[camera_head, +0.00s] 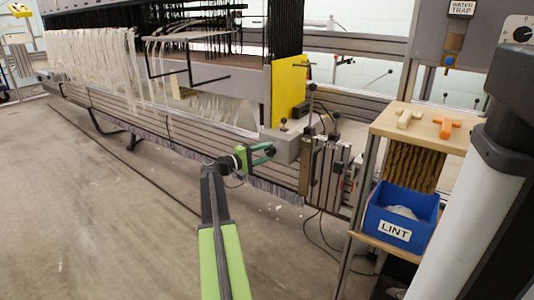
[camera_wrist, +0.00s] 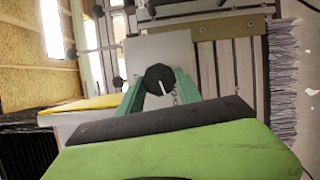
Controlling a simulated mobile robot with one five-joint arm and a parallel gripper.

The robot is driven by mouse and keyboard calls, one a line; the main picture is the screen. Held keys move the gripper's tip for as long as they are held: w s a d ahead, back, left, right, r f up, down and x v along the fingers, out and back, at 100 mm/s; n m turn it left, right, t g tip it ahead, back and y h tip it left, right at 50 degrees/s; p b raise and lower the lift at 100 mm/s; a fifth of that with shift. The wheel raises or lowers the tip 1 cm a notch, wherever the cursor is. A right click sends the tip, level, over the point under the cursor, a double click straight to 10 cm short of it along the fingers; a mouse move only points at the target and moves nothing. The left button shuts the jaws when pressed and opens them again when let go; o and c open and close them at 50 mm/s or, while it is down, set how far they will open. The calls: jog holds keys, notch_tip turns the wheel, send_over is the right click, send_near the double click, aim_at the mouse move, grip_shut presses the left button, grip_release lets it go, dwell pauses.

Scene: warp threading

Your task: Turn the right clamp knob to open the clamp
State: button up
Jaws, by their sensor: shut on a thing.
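The right clamp knob (camera_wrist: 160,79) is a dark round knob with a white mark, on the face of a light grey block. The block (camera_head: 287,147) shows in the head view at the right end of the loom beam. My gripper (camera_head: 268,151) has green fingers that reach the knob. In the wrist view my gripper (camera_wrist: 160,86) has one finger on each side of the knob and is shut on it. In the head view the knob is mostly hidden by the fingers. I cannot tell whether the clamp is open.
A yellow panel (camera_head: 289,94) stands above the block. Posts and a brass-coloured plate (camera_head: 308,166) are just to the right. White yarns hang at left. The floor (camera_head: 90,200) at left is clear.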

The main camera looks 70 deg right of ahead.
jog(key=o, duration=1.4)
jog(key=shift+s+r, duration=0.1)
jog(key=shift+c, duration=0.2)
jog(key=shift+a, duration=0.1)
jog(key=v, duration=0.7)
jog(key=shift+w+a, duration=0.1)
jog(key=shift+w, duration=0.15)
